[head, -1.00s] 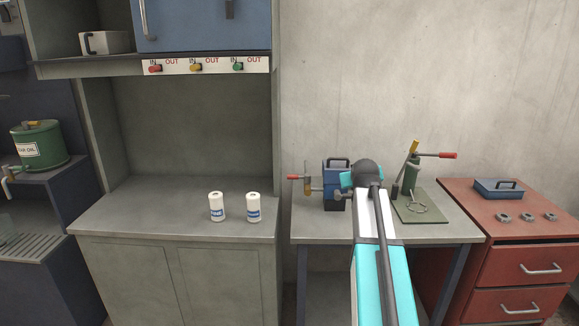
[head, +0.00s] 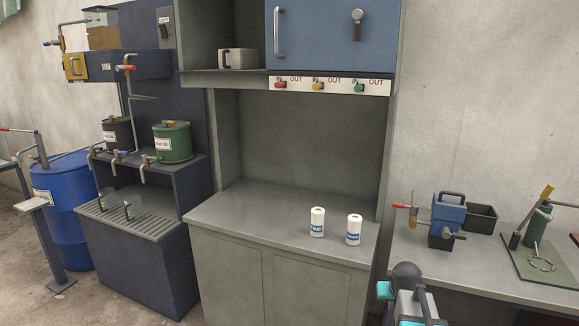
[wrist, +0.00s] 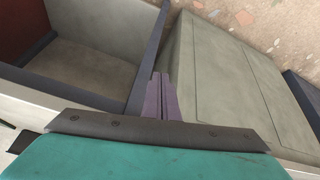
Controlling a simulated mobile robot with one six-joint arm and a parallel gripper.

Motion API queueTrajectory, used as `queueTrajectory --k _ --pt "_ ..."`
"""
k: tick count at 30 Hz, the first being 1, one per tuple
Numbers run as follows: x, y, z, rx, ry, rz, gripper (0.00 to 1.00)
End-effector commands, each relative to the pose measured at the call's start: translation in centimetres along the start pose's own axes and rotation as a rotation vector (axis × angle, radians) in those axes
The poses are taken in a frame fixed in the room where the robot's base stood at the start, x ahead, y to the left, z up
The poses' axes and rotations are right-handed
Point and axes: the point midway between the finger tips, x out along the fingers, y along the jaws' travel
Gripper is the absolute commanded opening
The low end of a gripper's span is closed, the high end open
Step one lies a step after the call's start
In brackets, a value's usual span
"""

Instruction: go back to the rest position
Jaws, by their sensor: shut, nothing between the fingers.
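My gripper (wrist: 162,97) shows in the wrist view as two purple-grey fingers pressed together, with nothing between them. It hangs in the air in front of the grey cabinet (wrist: 235,85) and beside the dark frame of the workbench. In the head view my arm shows at the bottom, right of the middle, with its teal and white links; the gripper itself is out of that view.
Two white canisters (head: 317,222) (head: 353,229) stand on the grey counter (head: 265,205). A blue machine (head: 447,213) and a dark bin (head: 481,217) sit on the workbench at right. A blue barrel (head: 66,200) stands at far left. Open floor (head: 25,260) lies at left.

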Motion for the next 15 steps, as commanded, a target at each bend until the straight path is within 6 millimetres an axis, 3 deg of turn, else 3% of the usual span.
queueTrajectory --k 1,6,15 --pt "0.8 -1.8 2.2 -0.011 -0.038 -0.016 0.0" --pt "3.0 -6.9 8.6 -0.043 -0.162 -0.058 0.0" --pt "4.6 -13.3 19.4 -0.099 -0.363 -0.101 0.0"
